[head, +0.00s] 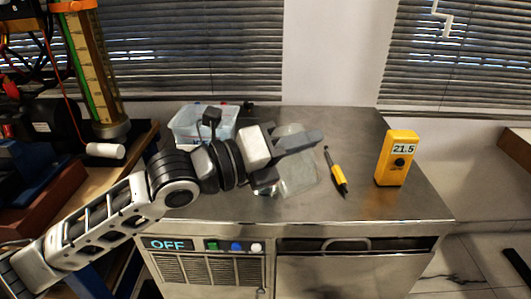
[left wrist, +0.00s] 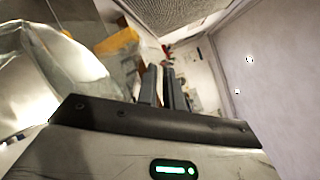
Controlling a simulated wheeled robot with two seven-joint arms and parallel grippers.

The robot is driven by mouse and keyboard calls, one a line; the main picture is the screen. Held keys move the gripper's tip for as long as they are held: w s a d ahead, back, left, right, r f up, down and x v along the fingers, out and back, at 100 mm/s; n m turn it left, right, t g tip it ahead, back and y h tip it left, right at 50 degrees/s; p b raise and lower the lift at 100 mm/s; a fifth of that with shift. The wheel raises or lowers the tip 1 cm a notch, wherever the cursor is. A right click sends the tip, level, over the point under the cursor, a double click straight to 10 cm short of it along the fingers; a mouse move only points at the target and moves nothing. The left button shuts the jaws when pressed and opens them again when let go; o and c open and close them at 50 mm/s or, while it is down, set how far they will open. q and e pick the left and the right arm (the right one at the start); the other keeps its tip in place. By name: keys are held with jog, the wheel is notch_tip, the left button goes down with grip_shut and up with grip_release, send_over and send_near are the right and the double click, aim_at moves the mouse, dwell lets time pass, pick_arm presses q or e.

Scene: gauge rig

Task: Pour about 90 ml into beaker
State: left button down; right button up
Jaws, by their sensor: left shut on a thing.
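My left gripper (head: 300,143) is shut on a clear vessel (head: 300,175) above the right-middle of the steel bench top. The vessel looks tilted, and its upper part is hidden behind the gripper. In the left wrist view a large clear vessel (left wrist: 45,75) fills the left side, beside the gripper fingers (left wrist: 165,88). I cannot read any liquid level.
A clear plastic tub (head: 190,127) stands at the back left of the bench (head: 400,207). A yellow meter (head: 397,158) reading 21.5 stands at the right. A yellow-black pen-like tool (head: 338,175) lies between. The bench front has an OFF display (head: 167,245). The right rear top is clear.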

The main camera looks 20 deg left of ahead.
aim_at(312, 183)
pick_arm(q)
jog(key=shift+w+a+r+n+p, duration=0.2)
jog(key=shift+r+n+p, duration=0.1)
jog(key=shift+r+n, duration=0.1)
pick_arm(e)
jog(key=shift+s, duration=0.1)
dwell(0.3)
pick_arm(q)
jog(key=shift+w+a+r+n+p, duration=0.3)
jog(key=shift+r+n+p, duration=0.15)
jog(key=shift+n+p, duration=0.25)
pick_arm(e)
jog(key=shift+d+r, duration=0.15)
jog(key=shift+r, duration=0.1)
dwell(0.4)
